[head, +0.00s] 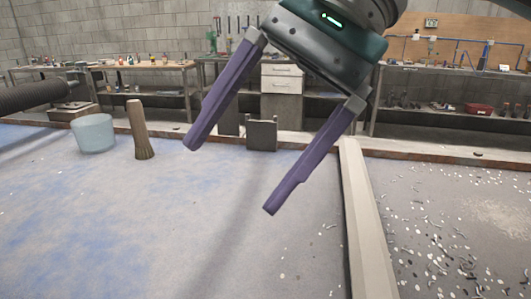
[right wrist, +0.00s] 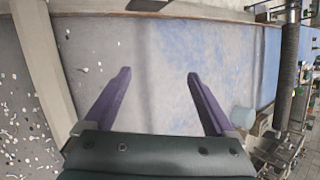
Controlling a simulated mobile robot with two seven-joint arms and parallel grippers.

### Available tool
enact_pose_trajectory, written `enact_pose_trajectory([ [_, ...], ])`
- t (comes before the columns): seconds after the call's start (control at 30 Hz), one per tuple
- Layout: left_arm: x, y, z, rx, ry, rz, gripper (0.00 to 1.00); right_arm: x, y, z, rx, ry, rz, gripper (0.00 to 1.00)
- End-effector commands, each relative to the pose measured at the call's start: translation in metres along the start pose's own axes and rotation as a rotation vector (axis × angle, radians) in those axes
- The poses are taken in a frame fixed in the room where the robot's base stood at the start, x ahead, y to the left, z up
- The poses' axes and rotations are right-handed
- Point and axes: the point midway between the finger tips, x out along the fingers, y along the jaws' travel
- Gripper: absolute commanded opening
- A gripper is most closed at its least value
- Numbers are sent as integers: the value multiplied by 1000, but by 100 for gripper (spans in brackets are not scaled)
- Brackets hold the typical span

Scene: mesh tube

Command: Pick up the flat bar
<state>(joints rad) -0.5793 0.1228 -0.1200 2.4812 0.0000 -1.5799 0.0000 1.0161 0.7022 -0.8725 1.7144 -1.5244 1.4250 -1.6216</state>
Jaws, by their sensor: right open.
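I cannot single out the flat bar for sure. A small upright grey plate (head: 262,135) with a notched top stands at the far edge of the table, beyond my right gripper. A long pale beam (head: 365,220) runs from the far edge toward me, right of the gripper; the right wrist view also shows it (right wrist: 45,60). My right gripper (head: 230,178) is open and empty above the bluish tabletop, its two purple fingers wide apart. In the right wrist view its fingers (right wrist: 158,75) have only bare surface between them. My left gripper is not in view.
A translucent bluish cup (head: 95,134) and a brown tapered handle (head: 141,130) stand at the back left. A dark ribbed tube (head: 35,95) reaches in from the left. Scattered chips (head: 440,240) lie right of the beam. The middle of the bluish tabletop (head: 130,230) is mostly clear.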

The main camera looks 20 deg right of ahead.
Motion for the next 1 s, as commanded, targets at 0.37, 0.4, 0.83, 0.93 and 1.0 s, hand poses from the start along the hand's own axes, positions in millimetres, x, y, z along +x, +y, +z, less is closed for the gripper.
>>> enact_pose_trajectory([
  [0.37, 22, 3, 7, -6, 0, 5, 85, -87, 101, -99, -123, 368, 544, 90],
  [0.4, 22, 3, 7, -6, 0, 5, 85, -83, 104, -102, -122, 369, 549, 90],
  [0.83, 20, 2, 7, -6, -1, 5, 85, -39, 123, -124, -122, 365, 545, 90],
  [0.93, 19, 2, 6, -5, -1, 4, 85, -25, 128, -132, -122, 363, 545, 90],
  [1.0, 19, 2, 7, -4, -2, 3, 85, -18, 132, -136, -122, 366, 544, 90],
])
